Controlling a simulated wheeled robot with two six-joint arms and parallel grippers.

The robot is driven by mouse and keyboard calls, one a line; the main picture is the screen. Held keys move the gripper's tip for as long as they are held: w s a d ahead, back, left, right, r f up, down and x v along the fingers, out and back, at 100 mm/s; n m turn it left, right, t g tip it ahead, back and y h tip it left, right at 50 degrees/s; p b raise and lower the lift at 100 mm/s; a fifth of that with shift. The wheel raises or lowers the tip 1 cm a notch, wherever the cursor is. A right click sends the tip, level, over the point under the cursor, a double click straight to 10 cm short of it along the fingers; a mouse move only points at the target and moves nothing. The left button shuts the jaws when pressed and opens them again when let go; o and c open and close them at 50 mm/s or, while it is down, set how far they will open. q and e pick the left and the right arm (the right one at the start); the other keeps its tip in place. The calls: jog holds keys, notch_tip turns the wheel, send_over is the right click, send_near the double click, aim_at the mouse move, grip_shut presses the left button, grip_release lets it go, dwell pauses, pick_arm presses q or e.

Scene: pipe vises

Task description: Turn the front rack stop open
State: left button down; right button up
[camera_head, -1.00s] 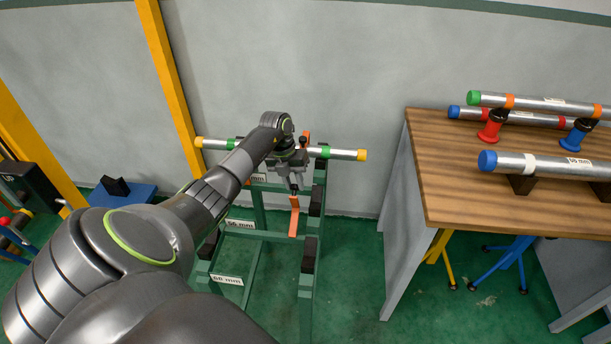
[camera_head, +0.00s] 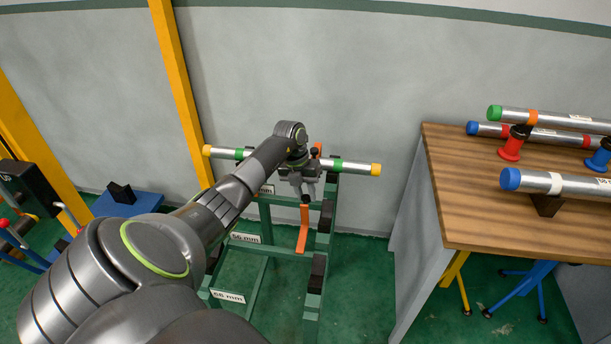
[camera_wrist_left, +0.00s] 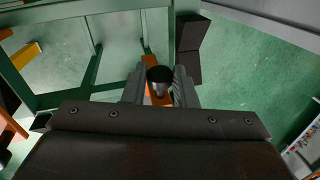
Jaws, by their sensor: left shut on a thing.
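The front rack stop is an orange bar (camera_head: 303,236) at the near end of the green pipe rack. It points down toward me from my left gripper. My left gripper (camera_head: 306,196) is shut on the stop's dark round knob. In the left wrist view, the knob (camera_wrist_left: 159,77) sits between the two fingers of the left gripper (camera_wrist_left: 160,86), with the orange bar (camera_wrist_left: 149,64) beside and under it. A second orange piece (camera_head: 318,148) shows behind the gripper near the pipe. My right gripper is not in view.
A steel pipe with yellow ends (camera_head: 360,168) lies across the rack (camera_head: 274,243) top behind my gripper. A wooden table (camera_head: 470,205) with more pipes stands right. A yellow post (camera_head: 180,85) rises left of the rack. Green floor is open between rack and table.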

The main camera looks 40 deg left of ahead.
pick_arm(q)
jog(key=c, duration=1.6)
grip_release()
jog(key=shift+w+a+r, duration=0.1)
jog(key=shift+w+a, duration=0.05)
jog(key=o, duration=0.4)
jog(key=shift+w+a+f, duration=0.1)
jog(key=shift+w+f, duration=0.1)
jog(key=shift+f, duration=0.05)
jog(key=b+v, duration=0.3)
jog(key=v, duration=1.4)
jog(key=shift+r, duration=0.15)
